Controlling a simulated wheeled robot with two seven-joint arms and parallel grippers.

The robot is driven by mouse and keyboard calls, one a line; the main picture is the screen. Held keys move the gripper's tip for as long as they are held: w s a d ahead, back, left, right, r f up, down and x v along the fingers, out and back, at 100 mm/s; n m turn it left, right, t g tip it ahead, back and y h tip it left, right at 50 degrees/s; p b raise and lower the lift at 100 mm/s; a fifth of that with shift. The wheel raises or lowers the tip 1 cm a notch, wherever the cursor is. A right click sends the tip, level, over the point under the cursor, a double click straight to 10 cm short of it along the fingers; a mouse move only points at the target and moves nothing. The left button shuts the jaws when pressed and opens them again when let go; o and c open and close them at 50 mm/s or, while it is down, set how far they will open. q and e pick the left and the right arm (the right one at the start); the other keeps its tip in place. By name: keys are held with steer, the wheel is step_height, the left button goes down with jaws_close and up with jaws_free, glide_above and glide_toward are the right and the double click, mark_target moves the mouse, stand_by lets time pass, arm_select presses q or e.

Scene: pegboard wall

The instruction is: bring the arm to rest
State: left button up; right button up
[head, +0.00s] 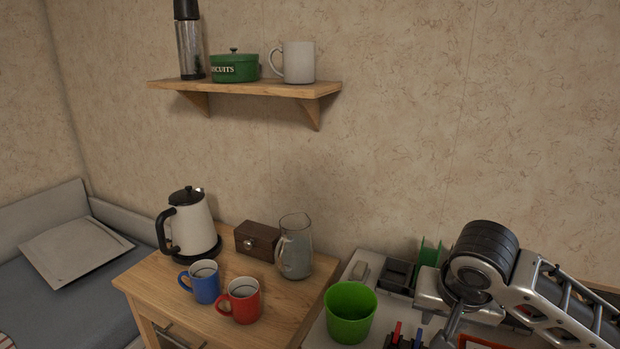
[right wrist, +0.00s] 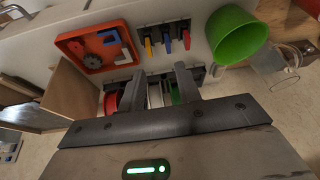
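My right arm (head: 545,300) reaches in from the right edge of the head view, over the grey work surface. My right gripper (right wrist: 160,80) shows in the right wrist view with its two dark fingers apart. Nothing is clearly held; a red, a white and a green item show behind and between the fingers. My left arm and left gripper are not in view.
A green bin (head: 351,314) stands left of my right arm. A wooden cabinet holds a kettle (head: 190,228), blue mug (head: 203,284), red mug (head: 241,300), wooden box (head: 257,240) and glass jug (head: 295,250). An orange tray (right wrist: 75,65) lies near the gripper.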

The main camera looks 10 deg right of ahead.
steer(key=s+a+f+n+t+y, duration=0.25)
steer(key=a+f+n+y, duration=0.25)
steer(key=a+f, duration=0.75)
steer(key=s+d+f+n+t, duration=0.2)
steer(key=s+f+n+t, duration=0.1)
steer(key=s+f, duration=0.6)
steer(key=shift+s+d+f+h, duration=0.2)
steer(key=shift+s+d+h, duration=0.1)
steer(key=shift+s, duration=0.8)
steer(key=shift+t, duration=0.25)
